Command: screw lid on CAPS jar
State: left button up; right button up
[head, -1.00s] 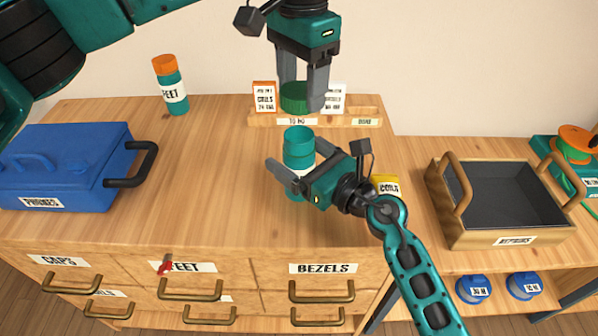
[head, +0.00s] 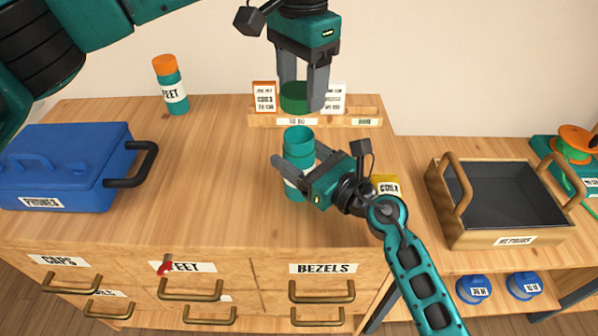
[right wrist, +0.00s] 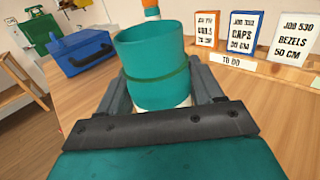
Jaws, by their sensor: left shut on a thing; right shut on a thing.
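The teal jar (head: 298,140) stands upright on the bench top with its mouth open. In the right wrist view the jar (right wrist: 152,62) sits between the two grey fingers. Its white label is mostly hidden, so I cannot read it. My right gripper (head: 297,162) is shut on the jar's body from the right. My left gripper (head: 304,101) points down and is shut on the green lid (head: 294,98). The lid is held level above the jar, clear of its rim.
A rack (head: 268,121) with job cards stands behind the jar. A FEET jar (head: 171,92) with an orange lid is at the back left. A blue box (head: 65,165) is at the left. A REPAIRS tray (head: 470,232) stands right. The bench left of the jar is clear.

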aim_at(302, 112)
pick_arm(q)
jog(key=shift+f, duration=2.5)
jog(key=shift+f, duration=0.85)
jog(key=shift+f, duration=0.55)
